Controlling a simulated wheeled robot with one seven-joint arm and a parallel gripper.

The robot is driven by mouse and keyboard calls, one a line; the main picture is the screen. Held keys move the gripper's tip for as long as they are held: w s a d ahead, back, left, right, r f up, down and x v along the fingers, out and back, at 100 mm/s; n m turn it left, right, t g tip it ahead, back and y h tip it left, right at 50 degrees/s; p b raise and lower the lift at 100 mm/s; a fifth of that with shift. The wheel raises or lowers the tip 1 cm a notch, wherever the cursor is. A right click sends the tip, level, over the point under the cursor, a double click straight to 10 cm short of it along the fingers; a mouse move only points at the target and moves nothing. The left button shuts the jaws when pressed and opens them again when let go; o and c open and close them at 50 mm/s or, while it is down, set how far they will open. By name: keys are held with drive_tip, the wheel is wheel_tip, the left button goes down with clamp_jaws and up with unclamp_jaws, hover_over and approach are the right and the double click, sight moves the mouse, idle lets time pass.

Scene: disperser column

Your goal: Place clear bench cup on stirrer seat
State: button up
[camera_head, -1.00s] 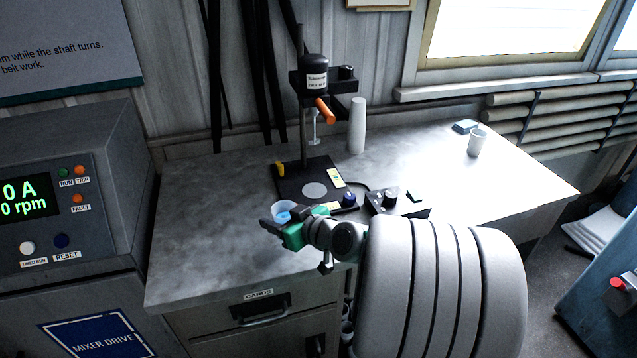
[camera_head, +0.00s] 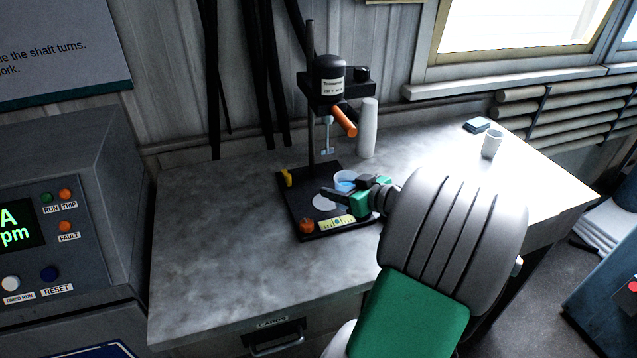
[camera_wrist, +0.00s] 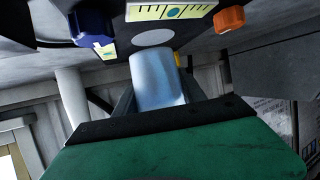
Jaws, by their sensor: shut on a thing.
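The clear bench cup (camera_head: 345,176) has a pale blue tint and is partly hidden by my gripper (camera_head: 347,191). In the wrist view the cup (camera_wrist: 157,80) sits between the fingers of my gripper (camera_wrist: 158,98), which is shut on it. The stirrer seat is a pale round disc (camera_head: 323,203) on the stirrer's black base plate (camera_head: 296,205). The cup is beside the disc, to its upper right in the head view, over the plate. In the wrist view the disc (camera_wrist: 153,37) shows beyond the cup, apart from it. I cannot tell the cup's height above the plate.
The stirrer head (camera_head: 329,80), with an orange handle (camera_head: 345,122) and hanging shaft (camera_head: 328,138), stands above the plate. An orange knob (camera_head: 306,226) and yellow strip (camera_head: 337,222) lie at its front. A white cylinder (camera_head: 367,128) stands behind. The bench's left side is clear.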

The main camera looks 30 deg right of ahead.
hover_over(319, 196)
drive_tip(key=shift+s+a+p, duration=0.1)
drive_tip(key=shift+p, duration=0.35)
wheel_tip(319, 196, down, 4)
drive_tip(key=shift+r, duration=0.2)
drive_tip(key=shift+f, duration=0.2)
drive_tip(key=o, duration=1.4)
drive_tip(key=shift+r, duration=0.1)
